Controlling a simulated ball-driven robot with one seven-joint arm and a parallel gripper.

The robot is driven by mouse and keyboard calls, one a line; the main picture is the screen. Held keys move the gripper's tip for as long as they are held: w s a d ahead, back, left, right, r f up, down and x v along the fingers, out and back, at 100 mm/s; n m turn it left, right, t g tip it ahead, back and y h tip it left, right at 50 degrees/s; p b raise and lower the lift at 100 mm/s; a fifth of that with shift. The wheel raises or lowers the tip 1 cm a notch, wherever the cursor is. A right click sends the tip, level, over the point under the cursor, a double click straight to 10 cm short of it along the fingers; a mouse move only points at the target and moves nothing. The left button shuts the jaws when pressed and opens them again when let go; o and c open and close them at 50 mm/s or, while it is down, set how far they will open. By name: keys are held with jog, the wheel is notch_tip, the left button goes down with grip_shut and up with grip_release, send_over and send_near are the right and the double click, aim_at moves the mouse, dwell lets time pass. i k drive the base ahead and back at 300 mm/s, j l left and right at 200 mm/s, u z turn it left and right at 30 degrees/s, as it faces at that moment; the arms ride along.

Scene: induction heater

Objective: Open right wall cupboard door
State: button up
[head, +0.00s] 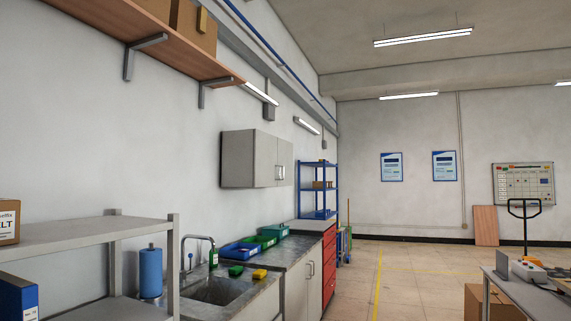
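A grey wall cupboard (254,160) hangs on the left wall above the counter. Its front faces right and is seen at a steep angle. It has two doors with small handles near their meeting edge. The right door (287,160) is the farther one and looks closed. My gripper is not in view.
Below the cupboard is a counter (262,292) with a sink (214,290), faucet, sponges and coloured bins. A grey shelf rack (75,235) stands at the near left. A workbench (535,296) and cardboard box stand at the right. The floor (400,285) between is clear.

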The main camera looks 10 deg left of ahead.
aim_at(284, 149)
jog(key=i, duration=4.45)
jog(key=i+l, duration=0.1)
jog(key=i, duration=0.8)
jog(key=i+l+u, duration=0.15)
jog(key=i, duration=0.8)
